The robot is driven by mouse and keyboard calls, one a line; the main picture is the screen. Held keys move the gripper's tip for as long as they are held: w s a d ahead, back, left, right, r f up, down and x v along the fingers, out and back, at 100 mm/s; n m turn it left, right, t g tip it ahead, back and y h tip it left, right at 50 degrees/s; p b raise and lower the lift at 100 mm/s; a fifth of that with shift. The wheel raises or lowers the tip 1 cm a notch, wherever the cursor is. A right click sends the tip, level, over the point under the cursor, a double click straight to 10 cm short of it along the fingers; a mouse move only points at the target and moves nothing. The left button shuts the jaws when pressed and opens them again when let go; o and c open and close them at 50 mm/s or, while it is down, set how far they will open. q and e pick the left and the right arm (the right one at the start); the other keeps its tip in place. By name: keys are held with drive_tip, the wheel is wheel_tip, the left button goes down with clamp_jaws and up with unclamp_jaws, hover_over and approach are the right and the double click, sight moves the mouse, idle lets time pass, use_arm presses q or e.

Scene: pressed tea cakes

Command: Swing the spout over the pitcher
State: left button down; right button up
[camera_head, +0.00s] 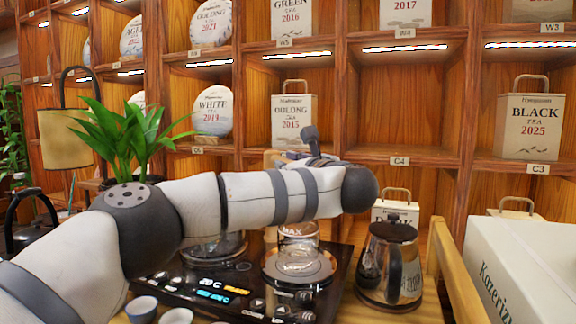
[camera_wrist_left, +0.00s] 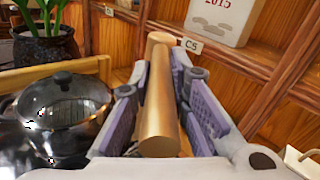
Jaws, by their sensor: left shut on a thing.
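My left gripper (camera_wrist_left: 160,76) is shut on the spout (camera_wrist_left: 159,120), a copper-gold tube that runs lengthwise between its purple pads in the left wrist view. In the head view my forearm and wrist hide most of this gripper; only a grey part (camera_head: 313,142) shows above the wrist. A clear glass vessel marked MAX (camera_head: 297,244), which looks like the pitcher, stands on the black tea stove (camera_head: 240,306) below my wrist. Its upper part is hidden by my arm. I cannot tell whether the spout is over it. My right gripper is not in view.
A steel kettle with a black lid (camera_head: 389,266) stands to the right of the stove. A glass pot (camera_head: 214,247) sits at the stove's left; a lidded glass pot (camera_wrist_left: 62,112) shows in the wrist view. Small cups (camera_head: 142,308) and a white box (camera_head: 525,262) flank the front. Shelves stand behind.

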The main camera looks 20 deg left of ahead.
use_arm(q)
drive_tip(key=c, duration=1.5)
unclamp_jaws()
drive_tip(key=shift+d, duration=0.15)
drive_tip(key=shift+w, duration=0.1)
drive_tip(key=v, duration=1.2)
drive_tip(key=shift+r, duration=0.1)
